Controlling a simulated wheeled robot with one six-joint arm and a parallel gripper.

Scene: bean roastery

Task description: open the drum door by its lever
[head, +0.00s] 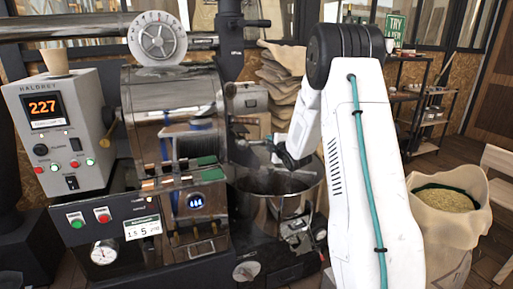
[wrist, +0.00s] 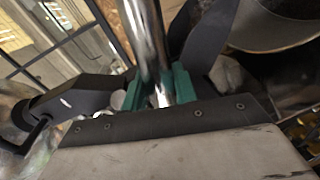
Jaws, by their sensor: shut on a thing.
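My gripper (head: 283,152) is at the right side of the roaster's drum, above the round metal cooling bin (head: 300,190). In the wrist view, my gripper (wrist: 158,88) has its teal finger pads closed on both sides of a shiny metal bar, the lever (wrist: 146,40). The bar runs up from between the pads. In the head view the lever is too small and covered to make out. The drum door is not clearly seen; the gripper and the dark parts around it hide that area. The roaster (head: 175,115) has a polished, reflective body.
A grey control box (head: 90,100) reading 227 stands at the left. A lower panel (head: 95,220) carries green and red buttons. Stacked sacks (head: 280,75) are behind. An open sack of pale beans (head: 440,225) stands at the right. A shelf (head: 425,105) is behind it.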

